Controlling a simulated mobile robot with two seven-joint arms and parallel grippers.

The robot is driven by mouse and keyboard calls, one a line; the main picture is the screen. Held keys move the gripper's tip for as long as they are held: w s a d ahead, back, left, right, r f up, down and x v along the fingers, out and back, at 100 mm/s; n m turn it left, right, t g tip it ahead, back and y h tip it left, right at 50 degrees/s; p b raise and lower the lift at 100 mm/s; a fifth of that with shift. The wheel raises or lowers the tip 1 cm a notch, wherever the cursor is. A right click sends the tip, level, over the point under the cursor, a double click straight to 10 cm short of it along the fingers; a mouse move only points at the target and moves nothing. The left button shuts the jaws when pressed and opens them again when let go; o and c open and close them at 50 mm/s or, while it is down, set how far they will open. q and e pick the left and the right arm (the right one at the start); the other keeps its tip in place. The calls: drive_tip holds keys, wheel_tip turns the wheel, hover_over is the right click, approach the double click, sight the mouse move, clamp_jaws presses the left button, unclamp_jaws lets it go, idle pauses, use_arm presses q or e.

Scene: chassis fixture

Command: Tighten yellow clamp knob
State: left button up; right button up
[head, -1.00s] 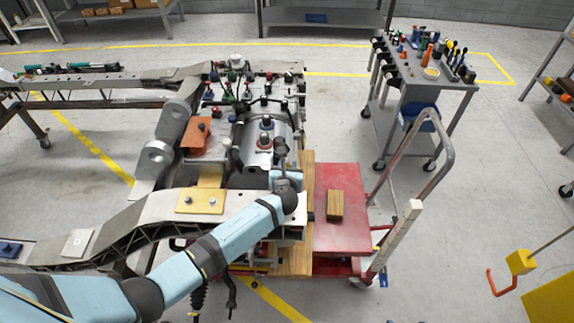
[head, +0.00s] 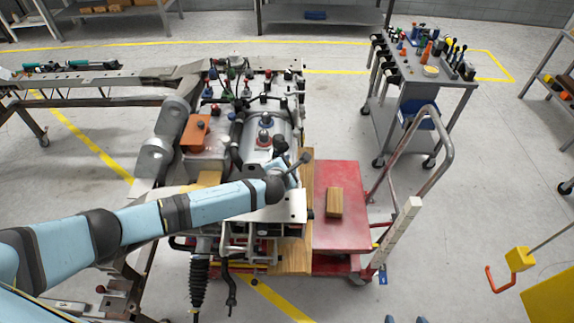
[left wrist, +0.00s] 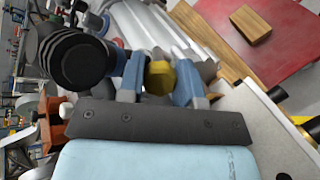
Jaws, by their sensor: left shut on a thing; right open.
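The yellow clamp knob (left wrist: 160,78) shows in the left wrist view between the two blue fingers of my left gripper (left wrist: 159,84). The gripper is shut on it, with one finger against each side. In the head view my left gripper (head: 288,172) is at the right edge of the chassis fixture (head: 275,213), above its front corner. The knob cannot be made out there, as the gripper and wrist cover it. Two blue fingertips of my right gripper (head: 405,320) show apart at the bottom edge of the head view, empty.
A grey cylindrical housing (head: 283,135) and several coloured caps crowd the fixture beside the left gripper. A red cart (head: 345,230) with a wooden block (head: 334,202) stands to the right. A tool trolley (head: 425,95) is farther back.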

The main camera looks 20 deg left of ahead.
use_arm(q)
drive_tip(key=shift+m+g+h, duration=0.3)
drive_tip(key=shift+m+g, duration=0.2)
drive_tip(key=shift+m, duration=1.7)
drive_tip(key=o, duration=0.9)
drive_tip(key=shift+w, duration=0.1)
drive_tip(key=shift+o, duration=0.2)
drive_tip(key=b+v, duration=0.1)
drive_tip(key=v, duration=1.2)
drive_tip(key=shift+s+r, duration=0.2)
drive_tip(key=shift+s, duration=0.2)
drive_tip(key=shift+f, duration=0.1)
